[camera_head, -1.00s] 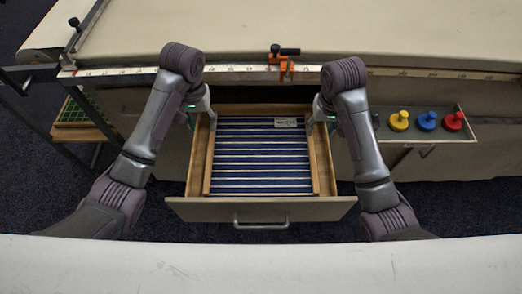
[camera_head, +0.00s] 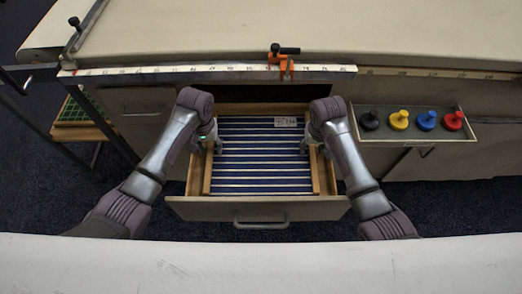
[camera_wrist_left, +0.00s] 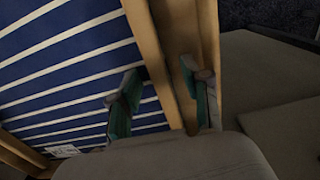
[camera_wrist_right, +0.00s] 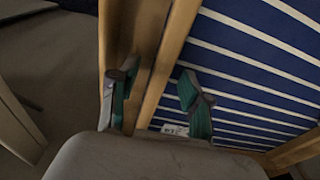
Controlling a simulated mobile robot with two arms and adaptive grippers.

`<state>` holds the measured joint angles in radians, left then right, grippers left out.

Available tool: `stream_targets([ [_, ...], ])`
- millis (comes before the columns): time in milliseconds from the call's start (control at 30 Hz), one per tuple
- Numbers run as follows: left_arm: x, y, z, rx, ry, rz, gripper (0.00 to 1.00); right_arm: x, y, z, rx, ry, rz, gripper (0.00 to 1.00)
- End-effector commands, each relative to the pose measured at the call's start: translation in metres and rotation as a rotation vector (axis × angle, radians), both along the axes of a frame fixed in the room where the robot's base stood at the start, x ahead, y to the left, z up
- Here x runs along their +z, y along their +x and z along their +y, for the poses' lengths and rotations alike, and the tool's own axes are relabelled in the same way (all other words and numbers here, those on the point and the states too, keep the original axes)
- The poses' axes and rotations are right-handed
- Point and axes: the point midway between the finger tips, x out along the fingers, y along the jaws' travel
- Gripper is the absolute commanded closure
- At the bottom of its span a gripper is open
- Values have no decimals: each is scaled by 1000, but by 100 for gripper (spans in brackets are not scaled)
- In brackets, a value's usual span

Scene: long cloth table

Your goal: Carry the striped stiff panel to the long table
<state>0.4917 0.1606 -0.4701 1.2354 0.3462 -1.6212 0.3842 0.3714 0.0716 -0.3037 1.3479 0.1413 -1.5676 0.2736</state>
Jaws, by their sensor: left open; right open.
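The striped stiff panel (camera_head: 262,160), dark blue with white stripes and a small label, lies flat in the open drawer (camera_head: 262,208) between two wooden side strips. My left gripper (camera_head: 208,146) is open at the panel's left edge; in the left wrist view its fingers (camera_wrist_left: 158,98) stand on either side of the wooden strip. My right gripper (camera_head: 318,142) is open at the right edge; in the right wrist view its fingers (camera_wrist_right: 155,98) likewise straddle the strip. Contact cannot be told. The long table (camera_head: 330,30) with a pale cloth top is behind the drawer.
A ruler rail (camera_head: 200,69) with an orange clamp (camera_head: 284,62) runs along the table's front edge. A tray (camera_head: 420,133) with black, yellow, blue and red knobbed pieces is at right. A green gridded item (camera_head: 75,112) lies on a wooden shelf at left. The tabletop is mostly clear.

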Motion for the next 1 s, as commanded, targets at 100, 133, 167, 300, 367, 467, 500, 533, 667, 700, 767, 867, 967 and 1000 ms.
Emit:
stream_targets([
  [100, 0, 0, 0, -1, 0, 0, 52, 0, 0, 0, 0, 0, 0, 52],
  [133, 0, 0, 0, -1, 0, 0, 52, 0, 0, 0, 0, 0, 0, 52],
  [167, 0, 0, 0, -1, 0, 0, 52, 0, 0, 0, 0, 0, 0, 52],
  [300, 0, 0, 0, -1, 0, 0, 74, 0, 0, 0, 0, 0, 0, 74],
  [367, 0, 0, 0, -1, 0, 0, 84, 1, 0, 0, 0, 0, 0, 84],
  [467, 0, 0, 0, -1, 0, 0, 100, 1, 0, 0, 0, 0, 0, 100],
  [500, 0, 0, 0, -1, 0, 0, 100, 1, 0, 0, 0, 0, 0, 100],
  [533, 0, 0, 0, -1, 0, 0, 100, 1, 0, 0, 0, 0, 0, 100],
  [667, 0, 0, 0, 0, 0, 0, 100, 1, 0, 0, 0, 0, 0, 100],
  [700, 0, 0, 0, 0, 0, 0, 100, 1, 0, 0, 0, 0, 0, 100],
  [767, 1, 0, 0, 0, 0, 0, 100, 1, 0, 0, 0, 0, 0, 100],
  [867, 1, 0, 0, 0, 0, -1, 100, 1, 0, 0, 0, 1, -1, 100],
  [967, 3, 0, 0, -1, 0, -1, 100, 3, 0, 0, 0, 1, -1, 100],
  [1000, 4, 1, 0, 0, 0, -1, 100, 4, 0, 0, 0, 1, -1, 100],
])
